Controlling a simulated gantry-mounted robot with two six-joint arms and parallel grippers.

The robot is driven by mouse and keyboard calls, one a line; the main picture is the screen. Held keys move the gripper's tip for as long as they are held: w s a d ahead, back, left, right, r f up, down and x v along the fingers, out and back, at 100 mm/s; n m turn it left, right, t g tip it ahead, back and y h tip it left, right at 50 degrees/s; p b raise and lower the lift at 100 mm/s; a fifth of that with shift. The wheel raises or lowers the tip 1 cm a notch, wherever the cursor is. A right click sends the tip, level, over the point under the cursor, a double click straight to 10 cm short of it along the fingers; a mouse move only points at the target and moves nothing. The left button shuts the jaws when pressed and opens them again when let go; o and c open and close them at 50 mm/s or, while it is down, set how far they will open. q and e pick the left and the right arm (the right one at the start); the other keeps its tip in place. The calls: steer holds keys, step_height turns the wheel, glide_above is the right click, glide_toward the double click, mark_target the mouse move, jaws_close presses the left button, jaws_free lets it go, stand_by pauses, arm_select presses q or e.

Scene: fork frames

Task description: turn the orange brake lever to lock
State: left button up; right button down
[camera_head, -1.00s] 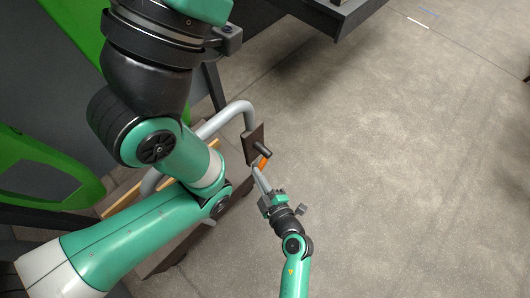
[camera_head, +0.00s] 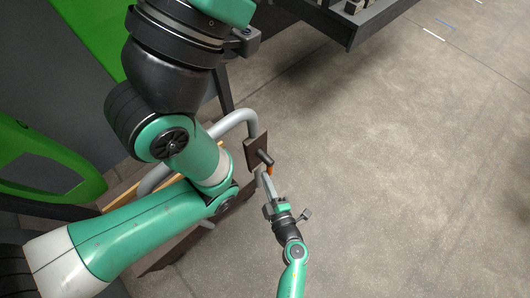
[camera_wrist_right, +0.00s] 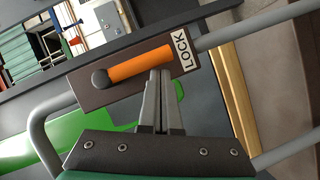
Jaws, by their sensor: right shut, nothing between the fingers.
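The orange brake lever (camera_wrist_right: 140,63) lies along a dark brown plate in the right wrist view. Its left end is at a round dark knob (camera_wrist_right: 101,78), and its right end is beside a white LOCK label (camera_wrist_right: 184,53). In the head view only a small piece of the lever (camera_head: 270,171) shows next to the plate (camera_head: 257,153). My right gripper (camera_wrist_right: 161,76) is shut and empty, its fingertips right at the lever's lower edge near the label end. I cannot tell whether they touch. It also shows in the head view (camera_head: 264,178). My left gripper is not in view.
A grey tube rail (camera_head: 236,118) bends around behind the plate. Green and dark panels (camera_head: 50,160) stand at the left, and a dark bench (camera_head: 350,25) at the top. The floor (camera_head: 420,180) to the right is clear.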

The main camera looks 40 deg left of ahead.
stand_by(0.5)
steer(key=p+v, duration=0.6)
steer(key=v, duration=0.5)
steer(key=shift+d, duration=0.25)
steer(key=shift+s, duration=0.1)
